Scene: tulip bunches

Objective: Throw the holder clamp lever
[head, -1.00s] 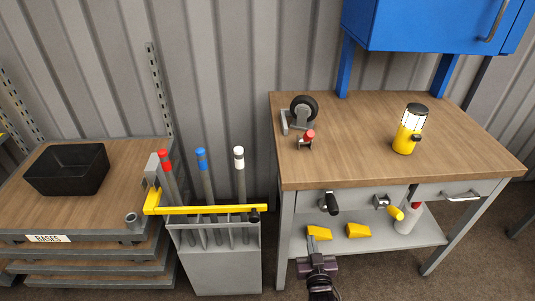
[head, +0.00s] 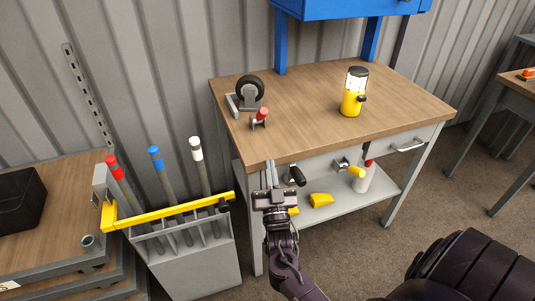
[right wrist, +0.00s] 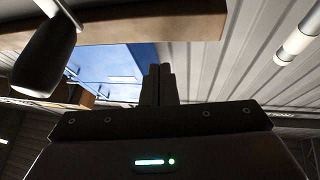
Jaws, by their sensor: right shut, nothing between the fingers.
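A small clamp with a red-tipped lever (head: 262,113) stands on the workbench top, beside a grey bracket holding a black wheel (head: 250,88). A black-handled lever (head: 297,175) sits on the bench's front face, and a yellow-handled one (head: 356,171) is further right. My right gripper (head: 270,170) is shut and empty, in front of the bench's front edge, just left of the black handle. In the right wrist view its fingers (right wrist: 157,75) are together, and the black handle (right wrist: 45,60) is close at upper left, apart from them. My left gripper is out of view.
The wooden workbench (head: 320,110) carries a yellow lantern (head: 352,95). A yellow wedge (head: 320,200) and a white bottle (head: 363,180) are on its lower shelf. A grey rack (head: 190,260) of capped poles with a yellow bar (head: 170,211) stands close at left.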

